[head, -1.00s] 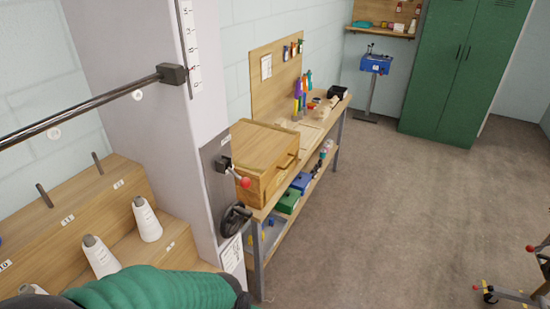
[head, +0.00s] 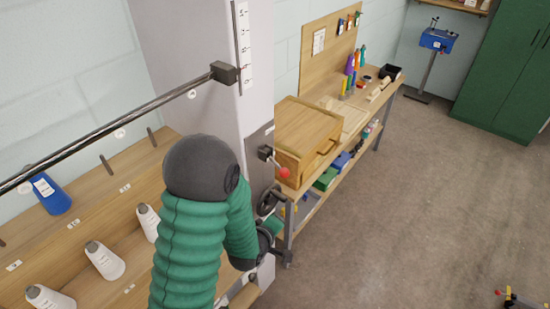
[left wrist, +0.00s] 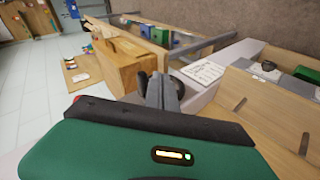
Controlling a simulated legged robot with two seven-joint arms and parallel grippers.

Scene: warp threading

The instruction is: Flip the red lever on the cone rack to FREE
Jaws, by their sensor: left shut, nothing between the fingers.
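The red lever (head: 284,172) has a round red knob on a short rod. It comes out of a dark block on the grey plate of the white column, in the head view. My left arm bends at a dark elbow, and its gripper (head: 286,258) is below the lever and handwheel, apart from the lever. In the left wrist view the fingers of my left gripper (left wrist: 161,92) are together and empty. The lever's label cannot be read. I cannot clearly make out the lever in the left wrist view. My right gripper is not in view.
A black handwheel (head: 268,200) sits on the column below the lever. A wooden box (head: 308,132) on the workbench stands close behind the lever. A metal bar (head: 110,128) crosses the upper left above the stepped rack with white cones (head: 104,260).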

